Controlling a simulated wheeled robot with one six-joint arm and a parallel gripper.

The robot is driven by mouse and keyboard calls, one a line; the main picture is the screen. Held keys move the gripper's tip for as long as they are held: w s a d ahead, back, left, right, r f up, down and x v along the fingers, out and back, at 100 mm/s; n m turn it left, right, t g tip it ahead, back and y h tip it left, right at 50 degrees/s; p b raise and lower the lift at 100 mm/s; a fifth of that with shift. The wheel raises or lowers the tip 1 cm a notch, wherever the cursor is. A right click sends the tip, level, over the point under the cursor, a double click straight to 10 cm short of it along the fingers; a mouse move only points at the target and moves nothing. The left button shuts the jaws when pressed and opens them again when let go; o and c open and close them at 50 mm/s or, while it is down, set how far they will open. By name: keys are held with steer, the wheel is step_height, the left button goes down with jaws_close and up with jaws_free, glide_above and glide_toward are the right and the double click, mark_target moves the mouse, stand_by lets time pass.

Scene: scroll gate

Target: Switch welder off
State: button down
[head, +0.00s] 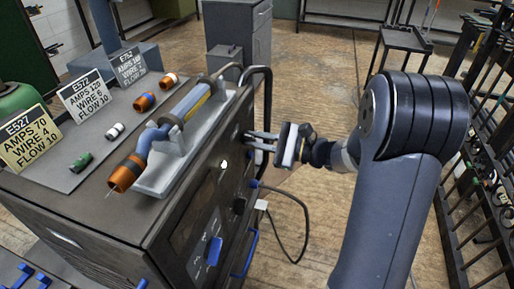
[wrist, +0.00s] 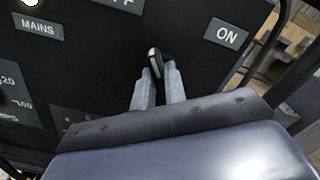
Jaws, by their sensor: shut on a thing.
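The welder (head: 120,222) is a dark cabinet, its front panel facing right in the head view. My gripper (head: 262,142) reaches the upper part of that panel from the right. In the wrist view my gripper (wrist: 159,76) is shut on a small dark switch lever (wrist: 155,57) with a pale edge. The lever stands between a cut-off label (wrist: 122,4) ending in "F" at the top and the "ON" label (wrist: 227,33) at right. Its exact setting is hard to tell. A "MAINS" label (wrist: 38,28) is at left, beneath a white lit lamp (wrist: 29,2).
A torch (head: 160,135) rests in a holder on the welder top, beside coloured cups and setting cards (head: 85,95). A blue knob (head: 214,251) and a black cable (head: 306,225) are lower on the front. A rack (head: 485,150) stands at right; floor lies between.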

steer(key=shift+f+n+b, duration=0.15)
steer(key=shift+n+b, duration=0.3)
steer(key=shift+n, duration=0.05)
steer(key=c, duration=1.5)
jaws_free()
steer(key=shift+o, duration=0.2)
steer(key=shift+d, duration=0.1)
steer(key=v, duration=1)
steer(key=shift+s+d+p, duration=0.2)
steer(key=shift+d+p, duration=0.05)
steer(key=shift+p, duration=0.05)
